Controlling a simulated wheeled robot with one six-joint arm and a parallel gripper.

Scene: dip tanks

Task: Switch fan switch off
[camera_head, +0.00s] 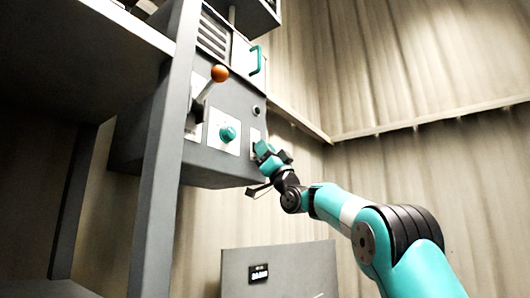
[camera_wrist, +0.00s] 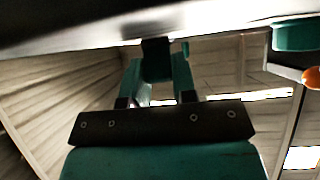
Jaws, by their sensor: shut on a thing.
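A grey control box (camera_head: 225,165) hangs at upper centre in the head view. A narrow pale switch plate (camera_head: 255,135) sits on its face near the right edge, partly hidden by my gripper (camera_head: 266,156). The plate seems to carry the fan switch, but no label can be read. In the wrist view, my gripper (camera_wrist: 157,78) is shut on a small dark piece (camera_wrist: 156,48) below the panel, apparently the switch's toggle. The fingers hide most of it, so its on or off position cannot be told.
Left of the gripper are a teal knob (camera_head: 228,134) on a white plate and a lever with an orange ball (camera_head: 220,73). A teal handle (camera_head: 256,60) is above. A grey cabinet with a small display (camera_head: 259,274) stands below. Free room lies to the right.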

